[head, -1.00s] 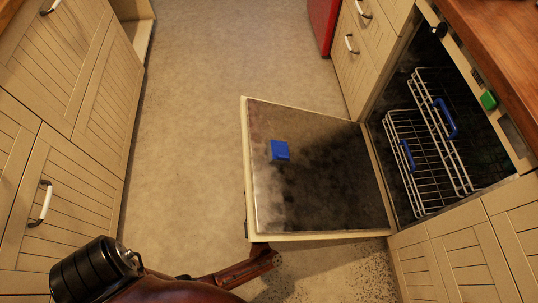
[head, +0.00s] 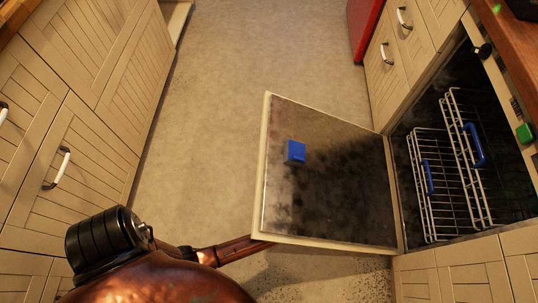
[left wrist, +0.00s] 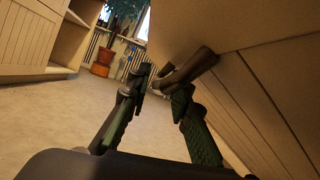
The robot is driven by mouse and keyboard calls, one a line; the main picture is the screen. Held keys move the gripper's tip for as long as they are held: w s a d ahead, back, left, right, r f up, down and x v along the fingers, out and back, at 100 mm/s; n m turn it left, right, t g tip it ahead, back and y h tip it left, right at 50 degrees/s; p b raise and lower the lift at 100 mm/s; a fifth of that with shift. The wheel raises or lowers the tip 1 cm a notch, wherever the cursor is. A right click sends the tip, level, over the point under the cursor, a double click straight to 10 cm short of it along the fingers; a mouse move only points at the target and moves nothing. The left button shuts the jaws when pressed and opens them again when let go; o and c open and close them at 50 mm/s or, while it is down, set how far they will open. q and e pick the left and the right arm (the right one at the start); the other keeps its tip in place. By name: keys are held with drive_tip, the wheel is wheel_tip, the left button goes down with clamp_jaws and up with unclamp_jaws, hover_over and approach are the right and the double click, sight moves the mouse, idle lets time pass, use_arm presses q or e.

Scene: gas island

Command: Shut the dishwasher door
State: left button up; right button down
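The dishwasher door (head: 335,205) is open in the head view, hinged at the dishwasher (head: 443,88) on the right. It slopes, with its free edge toward the left and its dark inner side up. A blue block-like part (head: 296,152) is on that inner side. My left arm reaches to the door's near left corner, and its gripper is hidden beneath the door there. In the left wrist view the left gripper (left wrist: 160,88) has its two fingers apart. The door's slatted outer face (left wrist: 250,65) is right above and beside the right finger. My right gripper is not in view.
Wire racks (head: 440,185) with blue handles sit inside the dishwasher. Cabinets (head: 85,130) line the left, and a red appliance (head: 363,25) stands at the far right. The floor (head: 215,110) between is clear. A potted plant (left wrist: 103,62) shows in the left wrist view.

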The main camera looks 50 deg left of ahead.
use_arm(q)
drive_tip(key=shift+w+a+r, duration=0.15)
drive_tip(key=shift+a, duration=0.05)
clamp_jaws()
idle(0.6)
